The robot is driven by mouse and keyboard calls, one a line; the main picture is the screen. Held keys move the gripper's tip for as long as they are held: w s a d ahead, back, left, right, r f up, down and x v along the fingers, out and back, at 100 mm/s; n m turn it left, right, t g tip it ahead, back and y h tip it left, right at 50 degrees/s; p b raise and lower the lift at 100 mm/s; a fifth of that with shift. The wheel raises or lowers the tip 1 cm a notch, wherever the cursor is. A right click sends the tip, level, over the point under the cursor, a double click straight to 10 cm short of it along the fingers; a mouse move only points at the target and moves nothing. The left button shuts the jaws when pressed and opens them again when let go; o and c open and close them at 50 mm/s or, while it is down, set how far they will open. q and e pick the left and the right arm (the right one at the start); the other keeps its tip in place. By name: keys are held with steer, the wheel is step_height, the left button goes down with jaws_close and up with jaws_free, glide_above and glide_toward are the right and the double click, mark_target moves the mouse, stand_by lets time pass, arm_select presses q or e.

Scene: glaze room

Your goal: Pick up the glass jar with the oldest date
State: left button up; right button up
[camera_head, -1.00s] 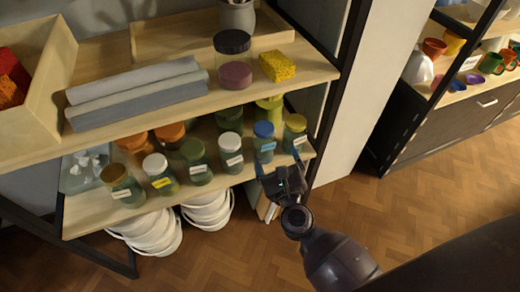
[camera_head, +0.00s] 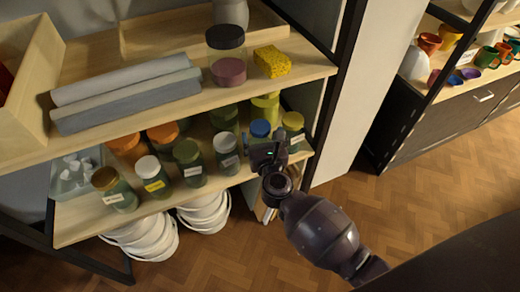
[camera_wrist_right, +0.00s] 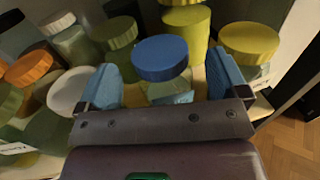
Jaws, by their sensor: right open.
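Several lidded glass jars stand on the middle shelf (camera_head: 75,228). The front row has a brown-lidded jar (camera_head: 118,192), a white-lidded jar with a yellow label (camera_head: 154,180), a green-lidded jar (camera_head: 190,165), another white-lidded jar (camera_head: 227,155), a blue-lidded jar (camera_head: 260,128) and a yellow-lidded jar (camera_head: 293,125). Label dates are too small to read. My right gripper (camera_head: 267,147) is open at the blue-lidded jar. In the right wrist view, its blue fingers (camera_wrist_right: 165,84) stand either side of that jar (camera_wrist_right: 162,58), with gaps beside the lid. My left gripper is not in view.
Orange-lidded jars (camera_head: 163,134) and a yellow-lidded jar (camera_head: 265,106) stand behind the front row. The upper shelf (camera_head: 200,103) overhangs, holding grey rolls, a dark-lidded jar (camera_head: 226,56) and a yellow sponge (camera_head: 272,61). A dark post (camera_head: 341,75) bounds the right side.

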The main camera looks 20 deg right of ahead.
steer(key=shift+w+d+f, duration=0.1)
steer(key=shift+w+d, duration=0.1)
steer(key=shift+w, duration=0.75)
steer(key=shift+w+d, duration=0.15)
steer(key=shift+w, duration=0.8)
jaws_close()
